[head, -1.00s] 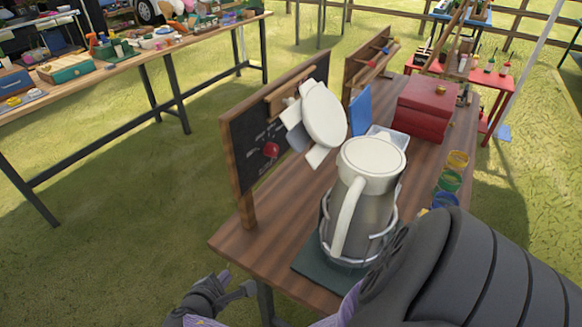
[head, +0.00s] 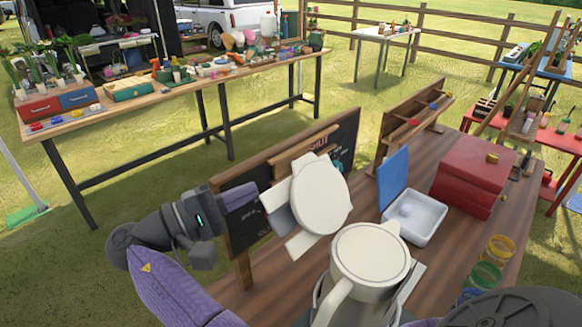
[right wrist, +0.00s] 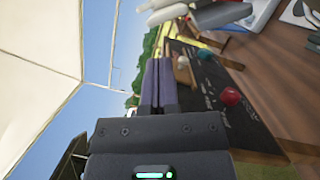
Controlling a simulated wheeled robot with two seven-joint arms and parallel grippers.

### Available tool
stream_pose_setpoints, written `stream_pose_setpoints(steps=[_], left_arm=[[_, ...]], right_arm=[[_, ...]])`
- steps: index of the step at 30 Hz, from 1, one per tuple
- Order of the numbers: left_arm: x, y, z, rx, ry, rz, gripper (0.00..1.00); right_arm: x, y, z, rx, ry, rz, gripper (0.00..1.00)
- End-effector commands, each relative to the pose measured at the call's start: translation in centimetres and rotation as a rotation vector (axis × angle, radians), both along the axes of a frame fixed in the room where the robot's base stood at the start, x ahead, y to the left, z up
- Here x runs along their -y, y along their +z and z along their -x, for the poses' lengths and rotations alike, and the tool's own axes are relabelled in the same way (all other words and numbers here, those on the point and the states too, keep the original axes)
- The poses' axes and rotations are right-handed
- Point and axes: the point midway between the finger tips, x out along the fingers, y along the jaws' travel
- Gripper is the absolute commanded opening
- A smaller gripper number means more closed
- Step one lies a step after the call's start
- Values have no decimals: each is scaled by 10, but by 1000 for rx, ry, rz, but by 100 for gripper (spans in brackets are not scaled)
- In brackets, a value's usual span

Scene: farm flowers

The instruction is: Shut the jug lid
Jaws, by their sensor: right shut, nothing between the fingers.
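The jug (head: 335,302) stands on the wooden table at the bottom of the head view, its lower part cut off. Its round cream top (head: 371,254) looks level; I cannot tell whether this is a seated lid or an open mouth. A big white disc with pale flaps (head: 320,193) stands tilted between the jug and the chalkboard; its link to the jug is unclear. My right gripper (head: 240,196) is shut and empty, left of the disc by the chalkboard. Its closed fingers (right wrist: 158,82) also show in the right wrist view. My left gripper is out of view.
A white tray (head: 428,228), blue panel (head: 393,180) and red box (head: 474,172) stand behind the jug. Coloured jars (head: 500,248) line the right edge.

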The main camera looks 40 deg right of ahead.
Motion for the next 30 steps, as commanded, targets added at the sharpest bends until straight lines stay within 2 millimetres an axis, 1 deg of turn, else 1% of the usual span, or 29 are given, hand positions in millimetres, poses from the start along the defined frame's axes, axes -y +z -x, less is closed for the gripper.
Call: stream_pose_setpoints(steps=[1,6,9,13,18,30], left_arm=[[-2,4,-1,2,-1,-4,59],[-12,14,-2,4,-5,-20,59],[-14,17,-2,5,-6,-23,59],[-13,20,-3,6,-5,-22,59],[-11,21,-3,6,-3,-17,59],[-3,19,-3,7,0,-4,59]], right_arm=[[8,3,2,0,-3,0,0],[43,8,8,0,-2,3,0],[62,9,11,-1,-1,2,0],[79,10,13,-1,1,2,0],[88,10,15,-1,2,0,0],[91,11,15,12,2,-1,0]])
